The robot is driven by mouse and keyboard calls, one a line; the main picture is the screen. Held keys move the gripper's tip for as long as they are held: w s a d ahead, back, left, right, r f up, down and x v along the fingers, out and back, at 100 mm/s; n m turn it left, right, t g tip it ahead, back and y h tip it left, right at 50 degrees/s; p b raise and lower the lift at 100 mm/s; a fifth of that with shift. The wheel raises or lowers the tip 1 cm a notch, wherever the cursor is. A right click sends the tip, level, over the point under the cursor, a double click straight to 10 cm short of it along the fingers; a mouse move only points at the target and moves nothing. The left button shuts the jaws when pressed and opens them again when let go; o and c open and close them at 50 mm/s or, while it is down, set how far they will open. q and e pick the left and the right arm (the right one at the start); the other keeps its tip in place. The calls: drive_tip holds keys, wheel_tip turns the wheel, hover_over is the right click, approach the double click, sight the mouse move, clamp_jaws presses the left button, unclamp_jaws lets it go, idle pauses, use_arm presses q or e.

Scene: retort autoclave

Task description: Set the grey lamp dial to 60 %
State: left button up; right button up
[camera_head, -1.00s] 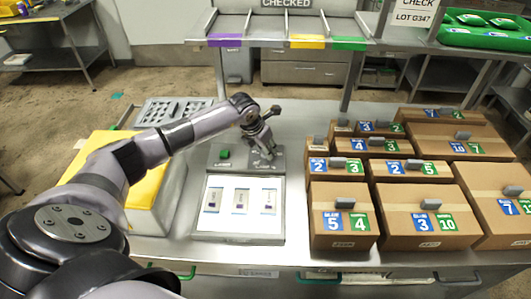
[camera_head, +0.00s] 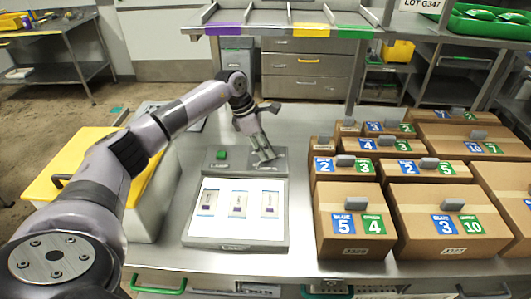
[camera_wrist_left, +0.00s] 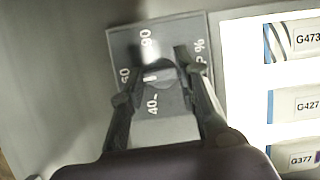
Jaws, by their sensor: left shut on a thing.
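The grey lamp dial (camera_wrist_left: 160,76) shows in the left wrist view between the fingers of my left gripper (camera_wrist_left: 158,84), which is shut on it. A pale mark shows on the dial. Around it on the grey plate are printed figures that look like 40, 60 and 90, and a partly covered % sign; the exact setting cannot be read. In the head view my left gripper (camera_head: 264,160) reaches down onto the right part of the control panel (camera_head: 208,166), and its fingers hide the dial. The right gripper is not in view.
A green button (camera_head: 221,155) is on the panel's left part. The lit light box (camera_head: 237,233) with three labelled slips lies in front. Brown cartons (camera_head: 355,200) stand close on the right. A white bin with a yellow lid (camera_head: 75,165) is on the left.

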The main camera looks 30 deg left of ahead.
use_arm(q)
drive_tip(key=shift+m+b, duration=0.35)
drive_tip(key=shift+m, duration=0.25)
drive_tip(key=shift+a+g, duration=0.1)
drive_tip(key=shift+g, duration=0.2)
drive_tip(key=o, duration=1.2)
drive_tip(key=shift+c, duration=0.2)
drive_tip(key=v, duration=1.2)
